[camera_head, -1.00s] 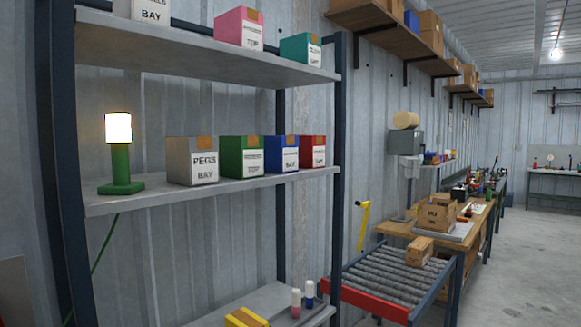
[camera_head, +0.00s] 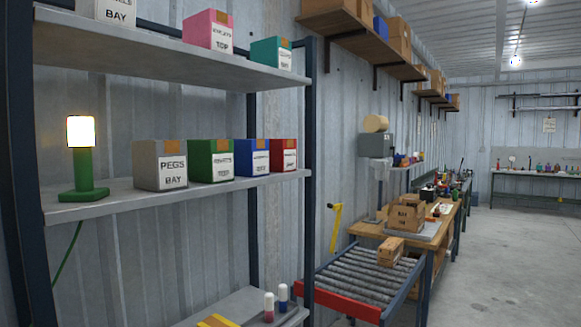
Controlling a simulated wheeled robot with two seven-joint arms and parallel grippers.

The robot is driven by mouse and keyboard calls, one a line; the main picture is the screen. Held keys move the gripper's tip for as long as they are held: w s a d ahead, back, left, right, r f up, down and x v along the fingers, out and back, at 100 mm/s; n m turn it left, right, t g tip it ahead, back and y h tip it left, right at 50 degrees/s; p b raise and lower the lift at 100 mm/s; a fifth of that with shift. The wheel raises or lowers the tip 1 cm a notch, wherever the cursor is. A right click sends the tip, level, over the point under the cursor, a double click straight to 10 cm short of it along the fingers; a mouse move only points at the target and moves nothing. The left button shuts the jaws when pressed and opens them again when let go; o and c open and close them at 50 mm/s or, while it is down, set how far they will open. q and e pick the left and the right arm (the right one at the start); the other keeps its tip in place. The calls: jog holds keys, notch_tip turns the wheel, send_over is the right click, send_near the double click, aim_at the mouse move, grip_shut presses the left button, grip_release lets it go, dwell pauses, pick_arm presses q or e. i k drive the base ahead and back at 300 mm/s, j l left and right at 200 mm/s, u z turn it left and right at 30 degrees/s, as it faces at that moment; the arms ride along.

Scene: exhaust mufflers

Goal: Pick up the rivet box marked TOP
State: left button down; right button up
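A green box (camera_head: 210,160) stands on the middle shelf. Its white label shows TOP, and the small word above looks like RIVETS. It stands between a grey box marked PEGS BAY (camera_head: 160,165) and a blue box (camera_head: 251,157). A red box (camera_head: 284,155) is at the right end of this row. A pink box (camera_head: 208,30) on the upper shelf is also marked TOP; its upper word is too small to read surely. Neither gripper is in view.
The grey shelf rack (camera_head: 309,130) has a dark upright at its right front. A lit green lamp (camera_head: 84,165) stands left on the middle shelf. A roller conveyor (camera_head: 362,275) and a workbench (camera_head: 445,217) stand to the right. The floor (camera_head: 510,260) at right is clear.

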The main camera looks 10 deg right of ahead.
aim_at(209, 161)
jog(key=i+l, duration=0.1)
jog(key=i, duration=0.15)
jog(key=i+l, duration=0.1)
jog(key=i, duration=0.2)
jog(key=i+l+u, duration=0.1)
jog(key=u, duration=0.35)
jog(key=i+l+u, duration=0.2)
jog(key=u, duration=0.25)
jog(key=i+l+u, duration=0.2)
jog(key=u, duration=0.25)
